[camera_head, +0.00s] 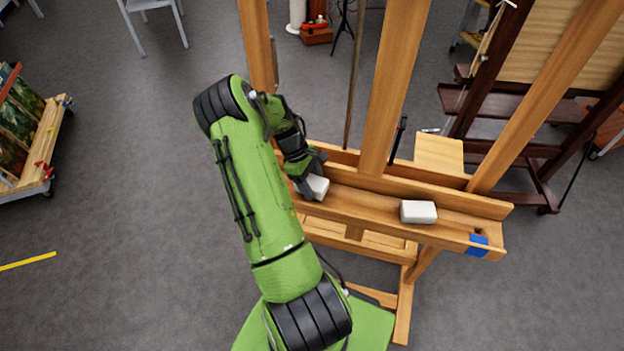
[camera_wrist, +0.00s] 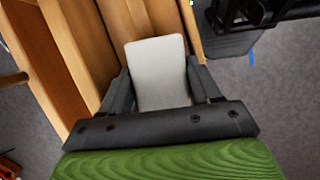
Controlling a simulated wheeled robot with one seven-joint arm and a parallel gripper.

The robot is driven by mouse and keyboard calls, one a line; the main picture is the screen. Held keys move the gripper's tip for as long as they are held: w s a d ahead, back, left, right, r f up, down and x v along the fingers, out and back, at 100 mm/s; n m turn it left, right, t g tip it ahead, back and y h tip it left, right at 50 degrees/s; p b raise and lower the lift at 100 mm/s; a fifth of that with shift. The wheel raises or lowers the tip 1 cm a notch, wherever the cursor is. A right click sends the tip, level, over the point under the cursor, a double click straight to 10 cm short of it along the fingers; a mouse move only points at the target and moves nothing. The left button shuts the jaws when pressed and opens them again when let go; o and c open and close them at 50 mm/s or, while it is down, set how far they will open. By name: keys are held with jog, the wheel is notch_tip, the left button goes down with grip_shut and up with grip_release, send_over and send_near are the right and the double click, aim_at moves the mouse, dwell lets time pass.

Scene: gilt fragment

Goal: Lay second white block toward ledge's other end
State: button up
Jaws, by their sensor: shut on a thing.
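One white block (camera_head: 317,186) is between the fingers of my gripper (camera_head: 306,184) at the left part of the wooden easel's ledge (camera_head: 365,207). In the wrist view the same white block (camera_wrist: 158,75) fills the space between the two dark fingers of my gripper (camera_wrist: 160,88). I cannot tell whether its underside touches the ledge. Another white block (camera_head: 418,212) lies on the right part of the ledge, apart from my gripper.
A blue patch (camera_head: 478,244) is on the ledge's right front. The easel's uprights (camera_head: 395,80) rise just behind the ledge. A dark easel (camera_head: 490,80) stands to the right, and a cart with paintings (camera_head: 40,135) at the far left. The left floor is mostly clear.

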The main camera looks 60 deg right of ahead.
jog(key=shift+f+b, duration=0.35)
jog(key=shift+f, duration=0.2)
dwell(0.4)
jog(key=o, duration=1.2)
jog(key=v, duration=1.5)
jog(key=shift+w+r, duration=0.15)
jog(key=shift+r, duration=0.2)
